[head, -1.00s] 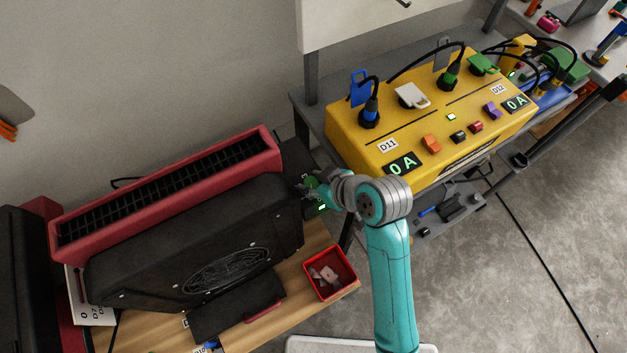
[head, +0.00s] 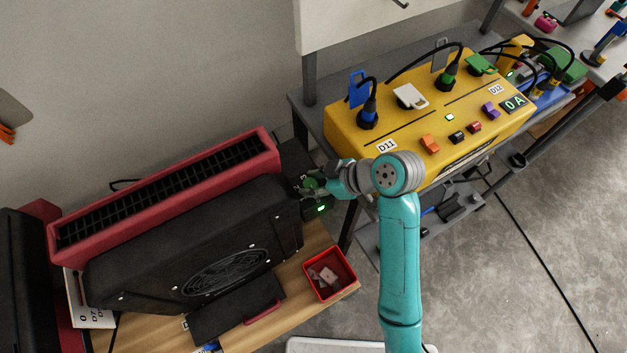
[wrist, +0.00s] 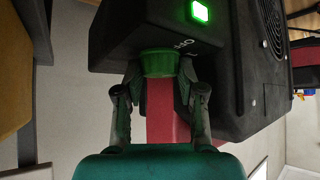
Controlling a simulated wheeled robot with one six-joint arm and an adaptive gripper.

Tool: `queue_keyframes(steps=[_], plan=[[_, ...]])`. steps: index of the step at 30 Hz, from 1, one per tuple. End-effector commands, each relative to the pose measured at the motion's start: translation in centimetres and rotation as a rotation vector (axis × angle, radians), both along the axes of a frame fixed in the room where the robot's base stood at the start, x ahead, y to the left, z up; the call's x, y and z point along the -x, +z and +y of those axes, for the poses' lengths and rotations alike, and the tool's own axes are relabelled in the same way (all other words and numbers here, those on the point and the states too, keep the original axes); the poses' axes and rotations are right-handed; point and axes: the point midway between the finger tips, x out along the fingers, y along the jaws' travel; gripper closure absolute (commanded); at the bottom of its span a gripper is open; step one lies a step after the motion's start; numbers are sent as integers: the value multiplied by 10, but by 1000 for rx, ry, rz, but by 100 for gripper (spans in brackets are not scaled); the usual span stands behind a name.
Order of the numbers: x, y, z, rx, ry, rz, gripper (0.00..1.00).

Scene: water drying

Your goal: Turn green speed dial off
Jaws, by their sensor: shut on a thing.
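The green speed dial (wrist: 158,63) is on the end of the black dryer unit (wrist: 120,30), with part of some white lettering showing beside it. It also shows in the head view (head: 310,184), on the right end of the black and red machine (head: 190,250). My gripper (wrist: 158,82) is shut on the dial, with one finger at each side of it. A lit green square light (wrist: 200,11) is on the same face as the dial. The dial's pointer setting cannot be read in either view.
A yellow power box (head: 400,125) with plugs and switches stands on a grey cart close to my arm. A red bin (head: 330,290) with small pieces is on the wooden table (head: 300,325) below. Grey floor is open at the right.

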Motion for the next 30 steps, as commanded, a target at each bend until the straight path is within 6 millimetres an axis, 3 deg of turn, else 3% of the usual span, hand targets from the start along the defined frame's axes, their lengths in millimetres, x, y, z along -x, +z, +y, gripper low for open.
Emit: queue_keyframes(steps=[4, 5, 6, 19, 30], plan=[[0, 0, 0, 1, -1, 0, 96], [0, 0, 0, 1, -1, 0, 59], [0, 0, 0, 1, -2, 1, 50], [1, 6, -6, -1, -2, -1, 50], [15, 54, -52, 0, -5, -4, 50]])
